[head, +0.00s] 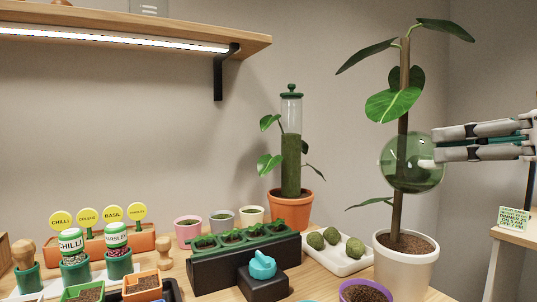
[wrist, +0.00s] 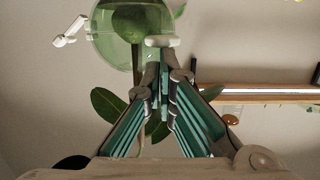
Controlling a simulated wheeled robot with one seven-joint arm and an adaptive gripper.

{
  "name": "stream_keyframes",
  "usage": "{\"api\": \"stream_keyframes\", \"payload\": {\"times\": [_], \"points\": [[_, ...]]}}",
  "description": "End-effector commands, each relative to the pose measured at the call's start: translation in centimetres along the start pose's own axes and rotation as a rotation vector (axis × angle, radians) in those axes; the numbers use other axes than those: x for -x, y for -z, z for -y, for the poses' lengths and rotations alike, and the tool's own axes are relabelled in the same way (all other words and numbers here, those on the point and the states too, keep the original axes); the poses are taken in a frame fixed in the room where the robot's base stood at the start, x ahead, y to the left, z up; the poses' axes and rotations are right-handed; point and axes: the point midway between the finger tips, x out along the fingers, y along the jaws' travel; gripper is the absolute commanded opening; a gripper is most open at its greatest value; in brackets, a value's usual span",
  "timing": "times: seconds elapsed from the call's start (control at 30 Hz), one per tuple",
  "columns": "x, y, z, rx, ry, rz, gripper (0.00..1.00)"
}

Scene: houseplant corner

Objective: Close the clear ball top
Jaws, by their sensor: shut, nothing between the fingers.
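The clear ball (head: 400,178) is a greenish see-through round shell around the stem of the tall plant (head: 403,215). It also shows in the wrist view (wrist: 108,40), with a white fitting (wrist: 68,34) sticking out on its left and a white tab at its right edge. I cannot tell how far apart its halves are. My gripper (head: 438,146) comes in from the right at the ball's right side. Its fingers are together and empty; the fingertips (wrist: 163,68) are close to the tab. I cannot tell whether they touch it.
A large leaf (head: 392,105) hangs just above the ball. The white pot (head: 405,270) stands below. A clear tube with a green cap (head: 291,108) rises from a terracotta pot to the left. A lit shelf (head: 130,30) is at upper left. Free air lies between tube and ball.

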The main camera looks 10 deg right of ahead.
Motion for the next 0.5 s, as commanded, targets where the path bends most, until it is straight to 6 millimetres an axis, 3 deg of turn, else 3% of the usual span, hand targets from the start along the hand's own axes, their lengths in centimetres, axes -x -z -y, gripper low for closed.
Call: {"api": "stream_keyframes", "payload": {"times": [0.5], "points": [[0.1, -1.6, 0.0, -0.005, 0.001, 0.006, 0.00]]}}
